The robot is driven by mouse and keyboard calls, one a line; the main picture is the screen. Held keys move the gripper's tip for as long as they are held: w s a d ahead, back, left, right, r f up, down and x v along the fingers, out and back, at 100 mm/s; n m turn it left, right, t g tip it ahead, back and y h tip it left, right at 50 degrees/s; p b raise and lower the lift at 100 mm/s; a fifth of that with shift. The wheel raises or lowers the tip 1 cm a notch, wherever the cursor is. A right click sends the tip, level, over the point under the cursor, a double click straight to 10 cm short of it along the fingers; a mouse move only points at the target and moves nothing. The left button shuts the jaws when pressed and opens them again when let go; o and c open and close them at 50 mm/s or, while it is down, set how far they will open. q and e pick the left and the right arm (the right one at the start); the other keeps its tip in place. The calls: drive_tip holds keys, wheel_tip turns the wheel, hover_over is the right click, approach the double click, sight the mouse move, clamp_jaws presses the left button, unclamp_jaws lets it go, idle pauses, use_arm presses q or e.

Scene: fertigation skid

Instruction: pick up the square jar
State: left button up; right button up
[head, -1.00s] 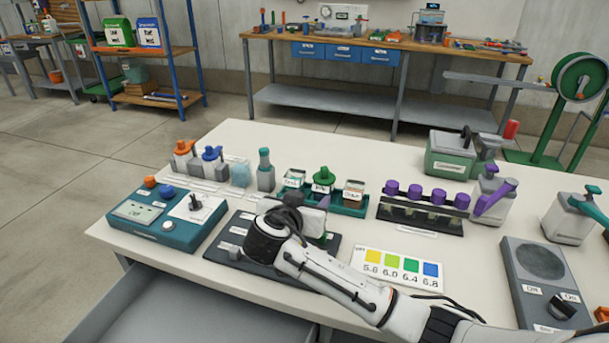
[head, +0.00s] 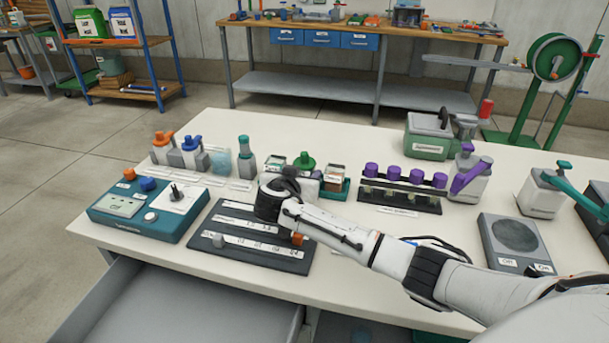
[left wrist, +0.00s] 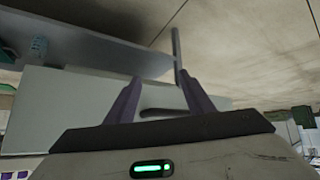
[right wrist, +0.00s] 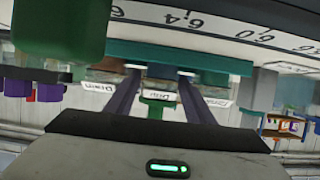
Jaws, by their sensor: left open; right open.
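A teal tray (head: 345,188) holds a row of labelled jars: a left jar (head: 275,163), a middle jar with a green top (head: 304,161) and a right jar (head: 336,174). Which one is the square jar, I cannot tell for sure. My right gripper (right wrist: 158,76) is open and empty, facing the tray. In the right wrist view, the middle jar's green top (right wrist: 157,107) shows between the fingers, apparently beyond them. In the head view my wrist hides part of the row. My left gripper (left wrist: 158,85) is open and empty, away from the jars, outside the head view.
A dark board with number strips (head: 255,237) lies under my right forearm, with an orange block (head: 297,239) on it. A teal control box (head: 150,210) stands left. A purple-capped rack (head: 400,198) stands right of the tray. A green object (right wrist: 60,30) is close in the right wrist view.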

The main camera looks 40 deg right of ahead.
drive_tip(key=c, duration=0.8)
drive_tip(key=shift+c, duration=0.2)
drive_tip(key=shift+r, duration=0.1)
